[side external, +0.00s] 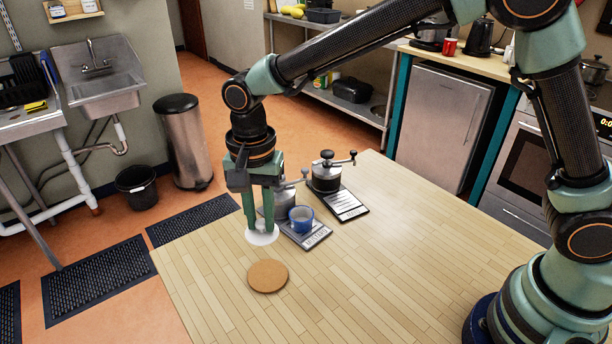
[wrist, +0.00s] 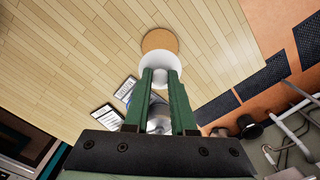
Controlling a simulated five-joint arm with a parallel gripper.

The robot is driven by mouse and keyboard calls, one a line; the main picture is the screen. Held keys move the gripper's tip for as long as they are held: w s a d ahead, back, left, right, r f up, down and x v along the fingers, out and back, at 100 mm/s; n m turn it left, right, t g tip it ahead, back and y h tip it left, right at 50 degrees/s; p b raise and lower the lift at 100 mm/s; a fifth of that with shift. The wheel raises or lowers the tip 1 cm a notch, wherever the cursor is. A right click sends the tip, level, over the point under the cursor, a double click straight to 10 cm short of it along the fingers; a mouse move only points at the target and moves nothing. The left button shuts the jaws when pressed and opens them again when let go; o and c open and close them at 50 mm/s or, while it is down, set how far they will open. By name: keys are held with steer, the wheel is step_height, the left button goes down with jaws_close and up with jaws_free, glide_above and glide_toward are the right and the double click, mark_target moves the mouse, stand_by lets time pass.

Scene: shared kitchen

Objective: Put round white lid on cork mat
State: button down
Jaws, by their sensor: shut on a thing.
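The round white lid (side external: 262,236) is in my gripper (side external: 262,222), which points down near the table's far left edge. In the wrist view the lid (wrist: 159,64) shows beyond the green fingers of my gripper (wrist: 160,80), which are shut on its middle. The round cork mat (side external: 267,276) lies flat on the wooden table, nearer the camera than the lid. In the wrist view the mat (wrist: 160,39) is just past the lid, which overlaps part of its outline. The mat's visible top is bare. How high the lid is above the table is hard to tell.
The table (side external: 360,290) is clear around the mat and to the right.

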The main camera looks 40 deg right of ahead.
step_height(320, 180, down, 11)
steer(key=shift+f, duration=0.1)
stand_by(0.3)
steer(key=shift+f, duration=0.1)
steer(key=c, duration=0.7)
jaws_free()
steer(key=shift+c, duration=0.2)
